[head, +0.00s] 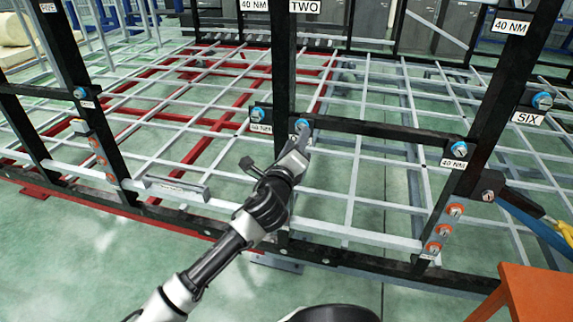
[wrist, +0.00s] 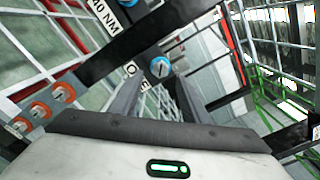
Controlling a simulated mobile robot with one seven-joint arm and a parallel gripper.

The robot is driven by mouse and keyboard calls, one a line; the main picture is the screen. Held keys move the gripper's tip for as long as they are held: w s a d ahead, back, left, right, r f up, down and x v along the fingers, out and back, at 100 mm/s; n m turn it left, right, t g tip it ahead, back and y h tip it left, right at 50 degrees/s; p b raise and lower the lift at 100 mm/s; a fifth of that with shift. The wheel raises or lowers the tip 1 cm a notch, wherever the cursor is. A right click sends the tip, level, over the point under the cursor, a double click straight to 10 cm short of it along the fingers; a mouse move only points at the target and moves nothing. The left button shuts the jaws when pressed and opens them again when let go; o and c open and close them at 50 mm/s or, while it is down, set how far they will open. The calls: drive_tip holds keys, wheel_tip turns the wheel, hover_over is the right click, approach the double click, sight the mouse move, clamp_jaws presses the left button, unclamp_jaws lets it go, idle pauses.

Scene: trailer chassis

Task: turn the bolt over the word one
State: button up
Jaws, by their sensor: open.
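A blue bolt (head: 302,125) sits on the black crossbar (head: 375,137), just right of the black post marked TWO. In the head view my arm covers the place below the bolt. My gripper (head: 301,144) is open, its tips just below the bolt, with a small gap or light contact; I cannot tell which. In the wrist view its body fills the bottom edge.
Other blue bolts stand left (head: 257,114) and right (head: 459,149) on the crossbar, the right one over a 40 NM label. Orange bolts (head: 455,210) line the right post. An orange stool (head: 530,293) is at lower right. Green floor is open at lower left.

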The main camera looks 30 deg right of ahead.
drive_tip(key=p+v, duration=0.8)
drive_tip(key=v, duration=0.4)
drive_tip(key=shift+s+p, duration=0.2)
drive_tip(key=shift+p, duration=0.1)
drive_tip(key=shift+a, duration=0.1)
